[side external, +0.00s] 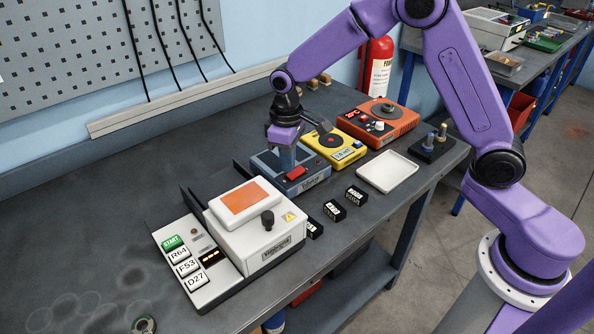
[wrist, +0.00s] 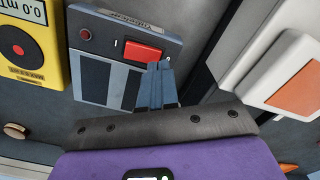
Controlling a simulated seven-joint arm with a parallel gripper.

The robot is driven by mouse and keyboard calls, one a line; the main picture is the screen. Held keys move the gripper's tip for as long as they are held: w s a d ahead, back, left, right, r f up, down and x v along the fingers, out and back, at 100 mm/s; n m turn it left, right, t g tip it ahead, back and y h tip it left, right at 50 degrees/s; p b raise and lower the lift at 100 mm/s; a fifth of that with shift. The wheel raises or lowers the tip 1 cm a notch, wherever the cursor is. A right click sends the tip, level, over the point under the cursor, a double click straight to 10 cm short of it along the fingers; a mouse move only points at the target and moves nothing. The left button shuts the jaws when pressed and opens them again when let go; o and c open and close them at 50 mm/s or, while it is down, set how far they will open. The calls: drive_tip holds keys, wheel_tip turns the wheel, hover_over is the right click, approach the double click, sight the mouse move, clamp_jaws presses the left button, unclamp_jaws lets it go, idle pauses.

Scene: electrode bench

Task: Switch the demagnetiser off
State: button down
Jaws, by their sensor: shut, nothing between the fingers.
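A small dark red lamp (wrist: 85,33) sits left of the switch and looks unlit. My gripper (side external: 288,168) is shut and empty, pointing down over the box. In the wrist view its fingertips (wrist: 161,65) overlap the switch's lower right corner; whether they touch it I cannot tell. The switch's right end is partly hidden.
A yellow meter (wrist: 25,40) reading 0.0 mT stands beside the demagnetiser, and an orange device (side external: 391,132) stands beyond it. A white machine (side external: 247,239) with buttons stands on the other side. Small black blocks (side external: 334,210) and a white tray (side external: 388,172) lie along the front.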

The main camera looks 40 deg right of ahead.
drive_tip(key=shift+r, duration=1.95)
drive_tip(key=s+d+r+n, duration=0.1)
drive_tip(key=s+r+n, duration=0.1)
drive_tip(key=s, duration=0.7)
drive_tip(key=s+r+n, duration=0.2)
drive_tip(key=s+r, duration=0.1)
drive_tip(key=s, duration=0.6)
drive_tip(key=s+d+n, duration=0.1)
drive_tip(key=s+d, duration=0.2)
drive_tip(key=s, duration=0.4)
drive_tip(key=s+d+n, duration=0.1)
drive_tip(key=s+d, duration=0.3)
drive_tip(key=s, duration=0.3)
drive_tip(key=shift+s+d+f+n, duration=0.2)
drive_tip(key=shift+d+f+n, duration=0.1)
